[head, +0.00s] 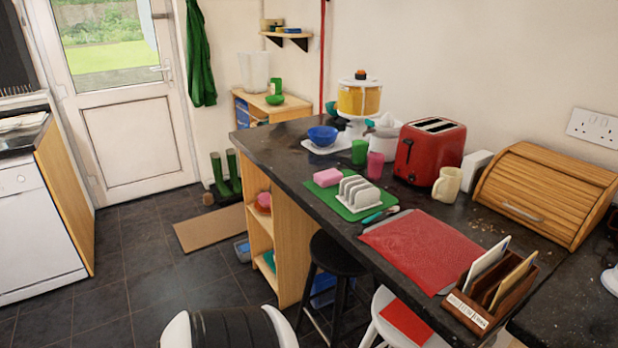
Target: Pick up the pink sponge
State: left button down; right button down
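The pink sponge (327,177) lies on the dark counter (292,181), at the back left edge of a green mat (341,201). A white toast rack (358,192) stands on the same mat, just right of and nearer than the sponge. The sponge's top and front side show clearly. No gripper of mine shows in the head view, and nothing holds the sponge.
A green cup (359,152) and a pink cup (375,166) stand behind the sponge, with a red toaster (429,150) to the right. A red mat (422,247) lies nearer. Black (338,258) and white (388,304) stools stand by the counter's front.

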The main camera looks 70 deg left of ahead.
aim_at(327, 178)
jog(key=u, duration=2.1)
jog(key=i+j+z, duration=0.15)
jog(key=i+z, duration=0.35)
jog(key=i+j+z, duration=0.25)
jog(key=z, duration=0.2)
